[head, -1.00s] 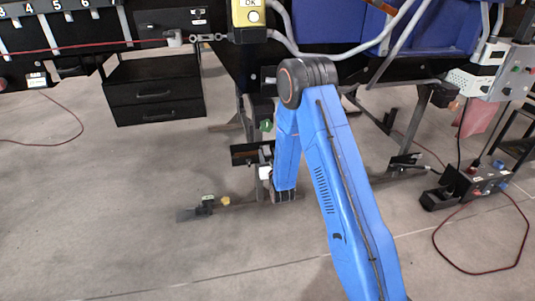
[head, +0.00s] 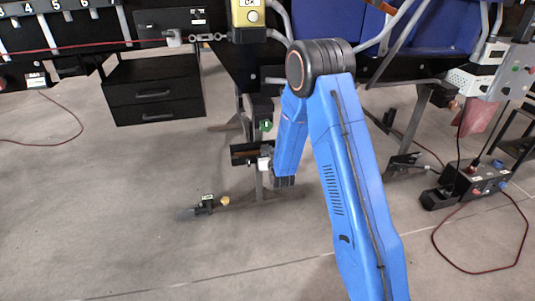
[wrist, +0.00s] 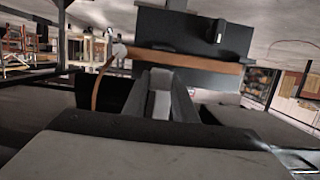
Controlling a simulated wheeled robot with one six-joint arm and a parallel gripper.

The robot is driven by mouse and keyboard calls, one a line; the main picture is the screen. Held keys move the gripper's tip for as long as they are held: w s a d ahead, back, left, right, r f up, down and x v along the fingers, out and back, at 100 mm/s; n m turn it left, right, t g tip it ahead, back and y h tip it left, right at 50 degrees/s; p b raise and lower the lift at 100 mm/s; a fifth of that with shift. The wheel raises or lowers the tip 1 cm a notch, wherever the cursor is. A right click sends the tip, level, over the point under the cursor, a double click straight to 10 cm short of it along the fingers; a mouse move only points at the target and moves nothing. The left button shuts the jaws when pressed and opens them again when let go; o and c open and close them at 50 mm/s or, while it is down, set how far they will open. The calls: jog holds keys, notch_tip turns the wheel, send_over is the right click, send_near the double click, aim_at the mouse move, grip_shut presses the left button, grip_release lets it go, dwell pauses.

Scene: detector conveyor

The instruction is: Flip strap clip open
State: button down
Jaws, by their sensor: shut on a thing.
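In the wrist view, a brown strap (wrist: 185,60) runs across a black panel (wrist: 222,35) and a loose length hangs down at the left. The strap clip (wrist: 160,98) shows as a light grey piece at the strap's lower edge. My gripper (wrist: 161,84) has its dark fingers on either side of that piece and is shut on it. The clip's hinge is hidden, and I cannot tell how far it is tilted. In the head view, my blue arm reaches down to a small black panel (head: 240,153); the fingers and clip are too small to make out there.
A black drawer unit (head: 154,92) stands at the back left. A control box (head: 472,184) with a red cable sits on the floor at the right. A low fixture with a yellow knob (head: 225,201) is below the panel. The front left floor is clear.

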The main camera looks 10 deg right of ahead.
jog(key=shift+w+r+g, duration=0.25)
jog(key=shift+r+g, duration=0.2)
jog(key=shift+g, duration=0.45)
jog(key=shift+w+r+g, duration=0.2)
jog(key=shift+r+g, duration=0.2)
jog(key=shift+g, duration=0.5)
jog(key=c, duration=1.4)
grip_release()
jog(key=shift+c, duration=0.2)
jog(key=v, duration=1.7)
jog(key=shift+r, duration=0.2)
jog(key=shift+s, duration=0.1)
